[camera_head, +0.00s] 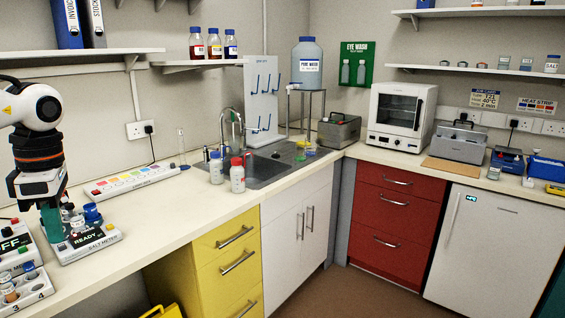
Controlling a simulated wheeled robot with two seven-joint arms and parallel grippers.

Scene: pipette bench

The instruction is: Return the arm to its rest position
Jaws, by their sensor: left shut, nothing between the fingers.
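My left arm comes in from the left edge, white with a dark wrist. Its left gripper (52,228) points down over the counter, its teal fingers shut with nothing seen in them. The fingers are at the left end of the salt meter (105,240), a white device with a dark display reading "READY". I cannot tell whether they touch it. A small white container with an orange-brown mark (79,227) and a blue-capped one (92,214) are close to the right of the fingers. My right gripper is not in view.
A numbered rack (35,292) with small containers and a device reading "FF" (14,240) are left of the meter. A long strip with coloured squares (130,181) lies behind. Two bottles (237,178) stand by the sink (270,168). The front counter right of the meter is clear.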

